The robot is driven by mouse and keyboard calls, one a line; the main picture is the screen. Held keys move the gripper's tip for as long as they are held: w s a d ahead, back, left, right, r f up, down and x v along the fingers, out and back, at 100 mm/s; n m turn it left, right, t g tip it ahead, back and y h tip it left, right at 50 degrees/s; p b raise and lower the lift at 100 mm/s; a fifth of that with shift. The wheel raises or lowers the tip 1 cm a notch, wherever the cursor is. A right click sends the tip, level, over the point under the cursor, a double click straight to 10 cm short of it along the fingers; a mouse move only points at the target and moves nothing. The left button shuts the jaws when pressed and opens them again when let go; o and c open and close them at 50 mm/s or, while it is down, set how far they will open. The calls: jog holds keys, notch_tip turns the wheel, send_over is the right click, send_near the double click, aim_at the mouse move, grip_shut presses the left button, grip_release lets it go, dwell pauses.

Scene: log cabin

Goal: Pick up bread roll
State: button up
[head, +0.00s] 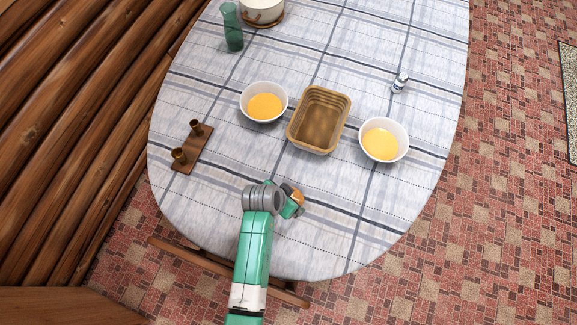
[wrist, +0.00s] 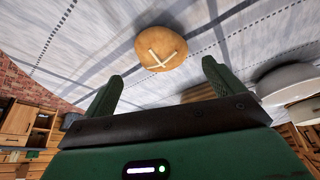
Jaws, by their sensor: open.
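A round golden-brown bread roll (wrist: 160,48) with a pale cross-shaped score lies on the checked tablecloth. It shows whole in the wrist view, just beyond and between my fingertips, apart from both. My gripper (wrist: 160,72) is open and empty, with one green finger on either side of the roll's line. In the head view my gripper (head: 292,208) is low over the near part of the table. A small brown patch of the bread roll (head: 298,195) shows beside it; the rest is hidden by my gripper.
A brown rectangular basket (head: 345,113) stands beyond, between two white bowls of yellow-orange food (head: 246,106) (head: 402,144). A wooden candle holder (head: 185,160) is to the left. A green vase (head: 232,30), white pot (head: 262,8) and small shaker (head: 400,83) stand farther back.

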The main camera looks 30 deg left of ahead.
aim_at(292, 196)
jog(key=shift+b+x, duration=0.3)
jog(key=shift+x, duration=0.65)
jog(key=b+x, duration=0.1)
jog(key=x, duration=0.4)
jog(key=shift+w+f+b, duration=0.3)
jog(key=c, duration=1)
jog(key=shift+o, duration=0.2)
jog(key=shift+r, duration=0.2)
jog(key=shift+r, duration=0.35)
jog(key=v, duration=0.1)
jog(key=p+v, duration=0.1)
jog(key=v, duration=0.1)
jog(key=shift+w+d, duration=0.1)
jog(key=shift+d, duration=0.2)
jog(key=s+d, duration=0.1)
jog(key=s, duration=0.4)
jog(key=s+d+p, duration=0.1)
jog(key=s, duration=0.3)
jog(key=s+d+r+p, duration=0.1)
jog(key=s, duration=0.4)
jog(key=shift+s+d+r, duration=0.1)
jog(key=shift+s+d, duration=0.05)
jog(key=shift+s, duration=0.2)
